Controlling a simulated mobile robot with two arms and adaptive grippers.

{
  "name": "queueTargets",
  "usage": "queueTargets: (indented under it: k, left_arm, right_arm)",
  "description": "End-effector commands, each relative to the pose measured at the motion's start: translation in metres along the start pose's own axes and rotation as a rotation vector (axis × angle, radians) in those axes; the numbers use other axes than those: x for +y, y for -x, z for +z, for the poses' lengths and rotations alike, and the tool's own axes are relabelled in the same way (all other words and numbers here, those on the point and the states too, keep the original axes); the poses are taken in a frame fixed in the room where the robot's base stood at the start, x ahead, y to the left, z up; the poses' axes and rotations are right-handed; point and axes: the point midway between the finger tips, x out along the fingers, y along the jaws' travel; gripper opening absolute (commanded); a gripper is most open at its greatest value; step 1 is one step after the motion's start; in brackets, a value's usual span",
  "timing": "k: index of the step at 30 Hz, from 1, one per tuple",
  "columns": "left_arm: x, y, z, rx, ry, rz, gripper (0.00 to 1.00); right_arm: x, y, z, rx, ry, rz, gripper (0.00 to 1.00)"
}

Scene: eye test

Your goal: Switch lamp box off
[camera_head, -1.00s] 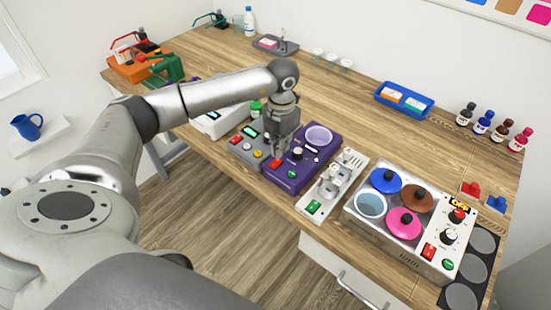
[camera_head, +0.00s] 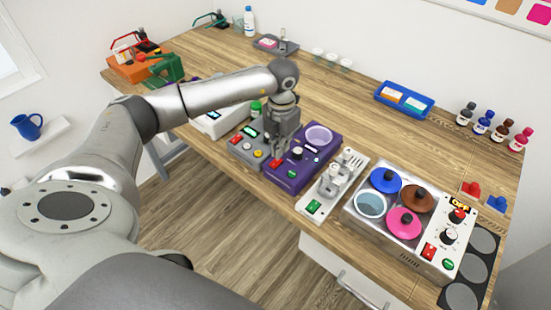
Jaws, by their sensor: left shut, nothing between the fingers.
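A purple box (camera_head: 292,180) with a pale round top (camera_head: 319,136), a dark knob, a red button (camera_head: 275,163) and a green button (camera_head: 291,174) stands near the table's front edge. No readable label tells me whether it is the lamp box. My left gripper (camera_head: 278,155) is shut and empty, pointing down over the left part of the purple box. Its fingertips are close to the red button, and I cannot tell whether they touch it. The gripper hides part of the box's left side. My right gripper is not in view.
A grey box (camera_head: 245,150) with a display and buttons stands left of the purple box. A white holder (camera_head: 315,205) and a steel box with coloured lids (camera_head: 392,247) stand to the right. The wooden table (camera_head: 330,95) behind is mostly clear. A blue tray (camera_head: 405,97) lies farther back.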

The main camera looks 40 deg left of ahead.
Motion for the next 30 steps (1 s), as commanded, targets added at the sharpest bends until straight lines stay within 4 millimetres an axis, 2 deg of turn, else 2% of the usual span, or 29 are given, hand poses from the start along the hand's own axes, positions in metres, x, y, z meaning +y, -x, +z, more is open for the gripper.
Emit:
queueTargets:
  k: [30]
  left_arm:
    - [0.000,-0.016,0.000,0.000,0.000,0.000,0.00]
  right_arm:
    - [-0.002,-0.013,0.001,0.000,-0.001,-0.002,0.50]
